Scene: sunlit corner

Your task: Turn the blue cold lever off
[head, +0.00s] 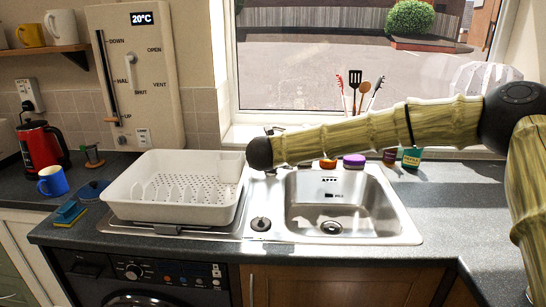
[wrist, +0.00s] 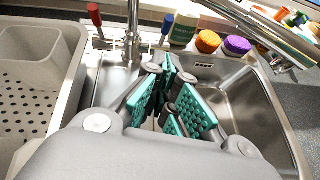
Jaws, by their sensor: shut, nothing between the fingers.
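The blue cold lever (wrist: 167,22) stands up to the right of the tap's metal column (wrist: 132,30) in the wrist view. Its blue end points up, on a thin metal stem. The matching red lever (wrist: 94,14) stands left of the column. My gripper (wrist: 168,80), with teal ribbed pads, is shut and empty in front of the blue lever and below it in the picture. I see no clear contact between them. In the head view my arm's dark end joint hides the gripper and most of the tap and levers.
A white dish rack (head: 135,212) stands on the drainer to the left. A purple-lidded jar (wrist: 237,45) and an orange-lidded jar (wrist: 207,42) stand close behind, right of the blue lever.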

